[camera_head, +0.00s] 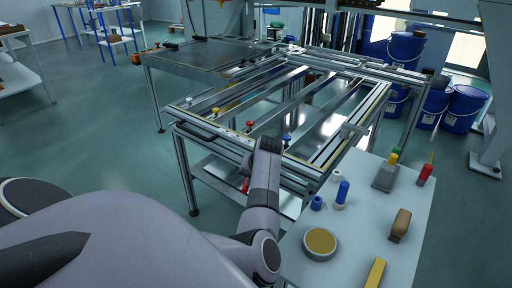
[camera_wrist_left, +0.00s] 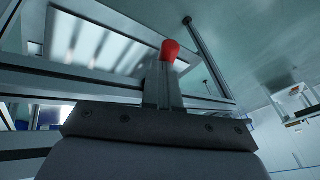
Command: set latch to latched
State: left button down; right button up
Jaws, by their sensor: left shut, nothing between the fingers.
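My left gripper (camera_wrist_left: 165,82) is shut and empty in the left wrist view. A red rounded piece (camera_wrist_left: 170,50) shows right at its fingertips; I cannot tell whether they touch. In the head view my left arm reaches the near side of the metal frame fixture (camera_head: 215,130), and the wrist hides most of the gripper. A small red part (camera_head: 245,186) shows just left of the wrist, below the frame's top, and may be the same piece. I cannot make out which part is the latch or its setting. My right gripper is not in view.
Yellow (camera_head: 214,111), red (camera_head: 249,125) and blue (camera_head: 286,139) knobs stand along the frame's near rail. A white side table (camera_head: 350,235) at right holds a round yellow-topped container (camera_head: 320,242), a brown block (camera_head: 400,224) and small parts. Blue buckets (camera_head: 464,108) stand behind.

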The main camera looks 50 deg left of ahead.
pick_arm(q)
jog(key=shift+s+a+r+m+t+h+p, duration=0.25)
jog(key=shift+m+p, duration=0.4)
jog(key=shift+p, duration=0.75)
jog(key=shift+s+a+m+t+p, duration=0.2)
jog(key=shift+s+a+m+p, duration=0.35)
jog(key=shift+p, duration=0.9)
jog(key=shift+s+a+r+m+t+h+p, duration=0.2)
jog(key=shift+m+p, duration=0.6)
jog(key=shift+p, duration=0.6)
jog(key=a+m+p, duration=0.1)
jog(key=m, duration=0.1)
jog(key=a+m+t+h+p, duration=0.1)
jog(key=a+m, duration=0.1)
jog(key=s+a+f+m+t+h+p, duration=0.1)
jog(key=m+p, duration=0.1)
jog(key=shift+a, duration=0.2)
jog(key=shift+f, duration=0.1)
